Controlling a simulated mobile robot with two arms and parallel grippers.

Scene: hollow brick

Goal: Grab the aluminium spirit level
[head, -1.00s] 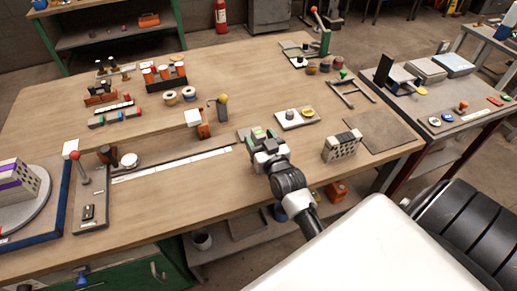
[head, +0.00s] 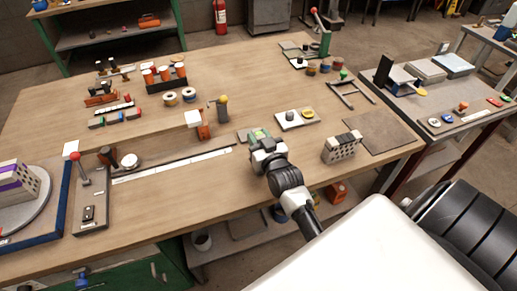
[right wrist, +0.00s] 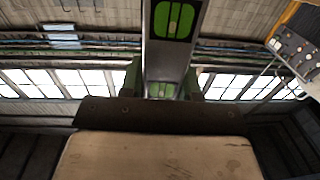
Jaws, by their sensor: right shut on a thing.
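The aluminium spirit level (right wrist: 172,55) is a grey bar with bright green vial windows, and it fills the upper middle of the right wrist view. In the head view the level (head: 260,133) shows as a small grey and green piece at my right gripper (head: 262,143). My right gripper (right wrist: 161,85) is shut on the level, over the front middle of the wooden workbench (head: 185,225). The gripper partly hides the level in the head view. I cannot tell how far it is above the bench. My left gripper is not in view.
A hollow grey brick (head: 341,149) stands right of my right gripper, near a flat dark board (head: 380,136). A white tray (head: 295,120) lies behind. An orange block with a white top (head: 203,128) and a long white strip (head: 170,165) are to the left.

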